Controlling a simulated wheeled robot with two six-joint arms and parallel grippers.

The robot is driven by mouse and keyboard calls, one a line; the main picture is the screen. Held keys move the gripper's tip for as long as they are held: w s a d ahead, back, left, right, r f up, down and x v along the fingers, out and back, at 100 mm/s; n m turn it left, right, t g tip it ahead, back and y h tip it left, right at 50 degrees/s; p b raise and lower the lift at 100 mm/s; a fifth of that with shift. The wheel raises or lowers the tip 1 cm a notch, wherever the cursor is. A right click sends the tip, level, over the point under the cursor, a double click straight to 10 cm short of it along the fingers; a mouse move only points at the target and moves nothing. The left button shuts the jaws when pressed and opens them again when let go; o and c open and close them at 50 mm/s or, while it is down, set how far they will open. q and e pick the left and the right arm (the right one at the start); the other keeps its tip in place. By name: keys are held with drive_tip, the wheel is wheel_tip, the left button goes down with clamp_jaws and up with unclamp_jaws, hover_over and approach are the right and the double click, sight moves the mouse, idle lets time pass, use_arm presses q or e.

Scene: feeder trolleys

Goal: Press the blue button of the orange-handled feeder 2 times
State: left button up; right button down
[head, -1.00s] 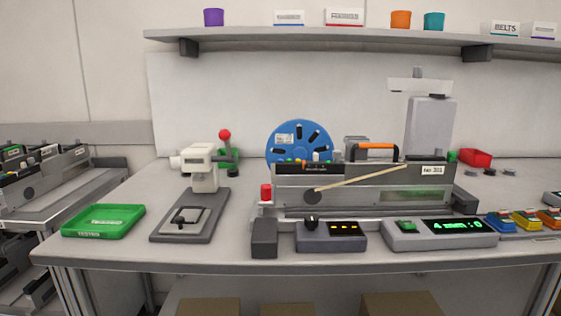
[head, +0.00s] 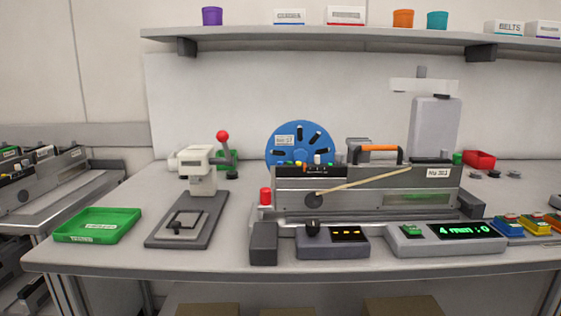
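The orange-handled feeder (head: 405,187) sits on the bench right of centre, a long grey body with an orange bar handle (head: 378,148) on top and a blue reel (head: 299,142) behind its left end. A row of small coloured buttons (head: 316,163) lies on its top left. They are too small to tell for certain which one is blue. A pale strip slants across the feeder's side. Neither of my grippers is in view.
A grey box with a green display (head: 462,231) and a dark knob box (head: 332,239) stand in front of the feeder. A red cylinder (head: 265,196) is at its left end. A lever press (head: 196,177) and green tray (head: 98,225) stand further left. A shelf (head: 330,37) hangs above.

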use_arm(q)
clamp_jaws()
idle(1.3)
